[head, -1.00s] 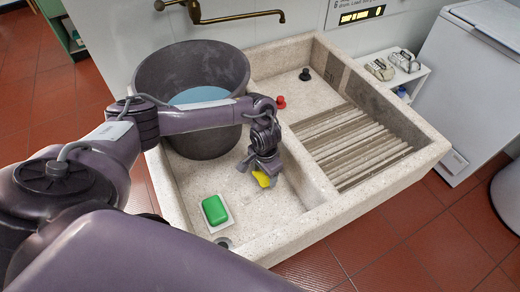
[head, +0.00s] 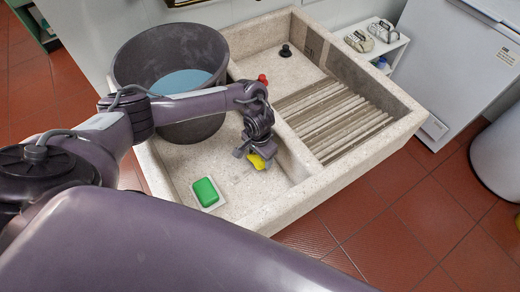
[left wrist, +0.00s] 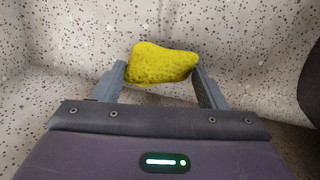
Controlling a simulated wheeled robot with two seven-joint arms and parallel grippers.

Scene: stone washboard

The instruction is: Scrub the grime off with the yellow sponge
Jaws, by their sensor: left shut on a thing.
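The yellow sponge (head: 257,162) is between the fingers of my left gripper (head: 254,154), which is shut on it inside the left basin of the stone washboard sink (head: 285,205). In the left wrist view the sponge (left wrist: 162,64) sits between both fingertips of the left gripper (left wrist: 162,80), with speckled stone behind it. Whether the sponge touches the basin floor I cannot tell. The ribbed washboard (head: 335,118) fills the right basin's lower part and shows brownish marks between its ribs. My right gripper is not in view.
A green soap bar (head: 206,192) lies on a white dish (head: 221,198) in the left basin. A large grey tub (head: 150,60) of water stands behind my arm. A black plug (head: 285,50) and a red item (head: 263,79) sit near the divider and back basin.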

